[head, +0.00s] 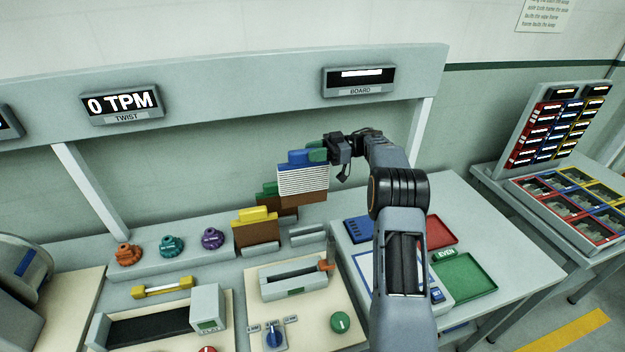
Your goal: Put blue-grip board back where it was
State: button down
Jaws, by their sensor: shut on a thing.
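The blue-grip board (303,181) is held up in the air, with a white striped face above a brown lower part and a blue grip on top. My gripper (322,150) is shut on it at its upper right; a green part shows between the jaws and the blue grip, and the exact contact is hard to see. A yellow-grip board (256,235) stands upright in a holder, lower left of the held board. A green-grip board (268,192) shows partly behind it. An empty grey holder (308,236) is right of the yellow-grip board, below the held board.
A slotted grey fixture (293,278) and a green knob (340,322) are on the panel in front. Orange, teal and purple knobs (212,239) stand at left. A green tray (470,277) and red tray (440,231) lie at right. The overhead beam (240,80) spans behind.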

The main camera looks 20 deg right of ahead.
jog(key=b, duration=0.1)
send_over(315, 201)
jog(key=w, duration=0.1)
notch_tip(315, 201, down, 11)
jog(key=shift+d+r, duration=0.1)
jog(key=shift+r, duration=0.1)
jog(key=shift+f+b, duration=1.65)
jog(key=shift+f, duration=1.85)
jog(key=shift+f+b, duration=0.5)
jog(key=shift+f, duration=0.1)
jog(key=c, duration=0.8)
grip_release()
